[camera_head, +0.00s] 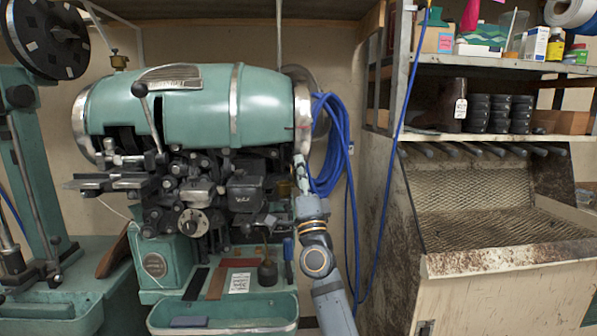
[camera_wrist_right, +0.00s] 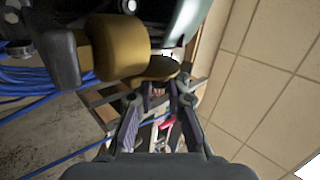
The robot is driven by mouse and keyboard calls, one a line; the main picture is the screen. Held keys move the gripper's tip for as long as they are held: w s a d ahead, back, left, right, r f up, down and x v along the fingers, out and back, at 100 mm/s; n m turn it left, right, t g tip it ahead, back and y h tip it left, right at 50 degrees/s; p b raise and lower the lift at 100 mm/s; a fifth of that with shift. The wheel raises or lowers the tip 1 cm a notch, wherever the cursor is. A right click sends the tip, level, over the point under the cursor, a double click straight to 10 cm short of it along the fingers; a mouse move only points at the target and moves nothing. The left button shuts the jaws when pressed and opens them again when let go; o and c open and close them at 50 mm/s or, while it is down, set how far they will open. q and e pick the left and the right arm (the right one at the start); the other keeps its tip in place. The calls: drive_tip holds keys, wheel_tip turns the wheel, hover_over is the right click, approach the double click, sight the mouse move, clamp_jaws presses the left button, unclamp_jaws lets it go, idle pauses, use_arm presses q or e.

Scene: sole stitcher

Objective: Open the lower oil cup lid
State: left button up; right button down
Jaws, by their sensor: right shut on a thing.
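The green sole stitcher (camera_head: 200,105) fills the left half of the head view. A brass oil cup (camera_head: 119,61) stands on its upper left. In the wrist view a large brass oil cup (camera_wrist_right: 118,45) is close to the camera, with its rounded brass lid (camera_wrist_right: 152,69) at my fingertips. My right gripper (camera_head: 300,170) is at the right end of the stitcher, below its metal rim. It also shows in the wrist view (camera_wrist_right: 160,84), its fingers shut on the lid's edge. My left gripper is not in view.
Blue hose coils (camera_head: 329,150) hang just right of my right gripper. A dirty workbench with a mesh bed (camera_head: 480,215) stands further right, under a shelf of bottles and boxes. A green tray (camera_head: 225,316) sits at the stitcher's foot.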

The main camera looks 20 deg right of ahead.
drive_tip(key=shift+d+f+m+h, duration=0.1)
drive_tip(key=shift+f+m+h, duration=0.05)
drive_tip(key=shift+m+h, duration=0.55)
drive_tip(key=shift+d+f+m+h, duration=0.1)
drive_tip(key=shift+m+h, duration=0.5)
drive_tip(key=shift+h, duration=0.1)
drive_tip(key=c, duration=1.4)
unclamp_jaws()
drive_tip(key=shift+r, duration=0.1)
drive_tip(key=shift+s, duration=0.1)
drive_tip(key=v, duration=1.2)
drive_tip(key=shift+r, duration=0.1)
drive_tip(key=shift+o, duration=0.5)
